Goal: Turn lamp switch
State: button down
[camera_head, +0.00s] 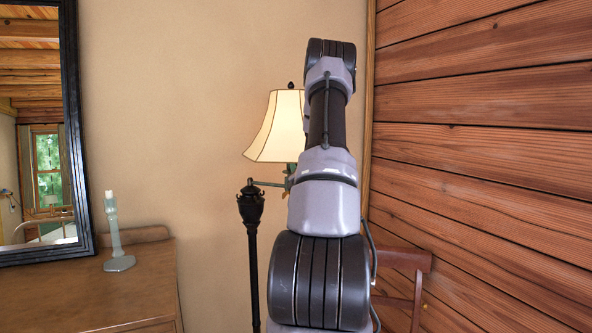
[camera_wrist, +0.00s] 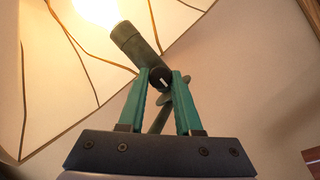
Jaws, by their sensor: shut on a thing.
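The floor lamp's cream shade (camera_head: 276,128) shows in the head view, partly hidden behind my arm, with its dark pole (camera_head: 252,255) to the left. In the wrist view I look up under the shade (camera_wrist: 60,75) at the glowing bulb (camera_wrist: 97,8) and the dark socket (camera_wrist: 133,42). The lamp switch (camera_wrist: 161,79), a small dark knob with a light mark, is below the socket. My gripper (camera_wrist: 161,74) has its teal fingers on either side of the knob and is shut on it. In the head view my arm hides the gripper.
A wooden dresser (camera_head: 100,295) with a candlestick (camera_head: 115,235) and a dark-framed mirror (camera_head: 88,190) stands at the left. A wooden chair (camera_head: 405,260) is behind my arm at the right, near the plank wall (camera_head: 490,130). Plain wall lies between mirror and lamp.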

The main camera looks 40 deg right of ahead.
jog(key=c, duration=0.9)
grip_release()
jog(key=v, duration=1.1)
